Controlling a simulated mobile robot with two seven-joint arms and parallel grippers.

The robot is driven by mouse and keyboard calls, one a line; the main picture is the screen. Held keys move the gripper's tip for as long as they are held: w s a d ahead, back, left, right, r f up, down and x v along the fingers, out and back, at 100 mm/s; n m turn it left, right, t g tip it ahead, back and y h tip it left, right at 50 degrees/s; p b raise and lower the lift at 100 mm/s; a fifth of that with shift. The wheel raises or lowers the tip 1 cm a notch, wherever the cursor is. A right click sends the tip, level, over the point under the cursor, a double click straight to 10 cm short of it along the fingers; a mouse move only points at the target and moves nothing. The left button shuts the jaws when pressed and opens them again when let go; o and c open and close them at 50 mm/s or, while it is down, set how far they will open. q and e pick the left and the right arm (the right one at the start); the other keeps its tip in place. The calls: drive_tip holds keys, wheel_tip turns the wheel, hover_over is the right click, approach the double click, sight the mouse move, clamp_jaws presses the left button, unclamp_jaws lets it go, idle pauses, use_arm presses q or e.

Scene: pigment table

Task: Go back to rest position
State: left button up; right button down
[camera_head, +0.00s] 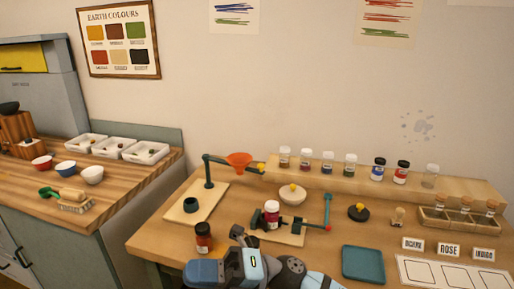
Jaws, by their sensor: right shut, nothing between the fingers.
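My right gripper (241,236) is at the bottom middle of the head view, over the front of the pigment table (165,238). Its dark fingers point up and away, and they are shut with nothing between them. My left gripper is not in view.
A funnel stand (208,172), a white bowl (292,195) and a teal tray (363,263) are around the right arm. Jars line the back shelf (333,178). A counter with bowls and a brush (75,207) is at left. The table's front left is clear.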

drive_tip(key=w+d+f+m+t+h, duration=0.3)
drive_tip(key=d+f+m+t+h, duration=0.35)
drive_tip(key=m+t, duration=0.65)
drive_tip(key=w+d+f+m+t+h, duration=0.2)
drive_tip(key=d+f+m+t+h, duration=0.2)
drive_tip(key=d+f+m+t, duration=0.95)
drive_tip(key=s+d+f+m+g+h, duration=0.4)
drive_tip(key=s+f+m+g, duration=0.1)
drive_tip(key=s+f+m, duration=0.15)
drive_tip(key=s+d+f+m+g+h, duration=0.4)
drive_tip(key=s+f+m+g, duration=0.15)
drive_tip(key=s+f, duration=0.2)
use_arm(q)
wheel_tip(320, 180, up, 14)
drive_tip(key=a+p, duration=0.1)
drive_tip(key=p, duration=1.7)
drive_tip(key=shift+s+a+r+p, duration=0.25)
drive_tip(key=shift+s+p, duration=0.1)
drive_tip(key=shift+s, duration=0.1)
use_arm(e)
wheel_tip(320, 180, up, 14)
drive_tip(key=d, duration=0.1)
drive_tip(key=shift+s, duration=0.35)
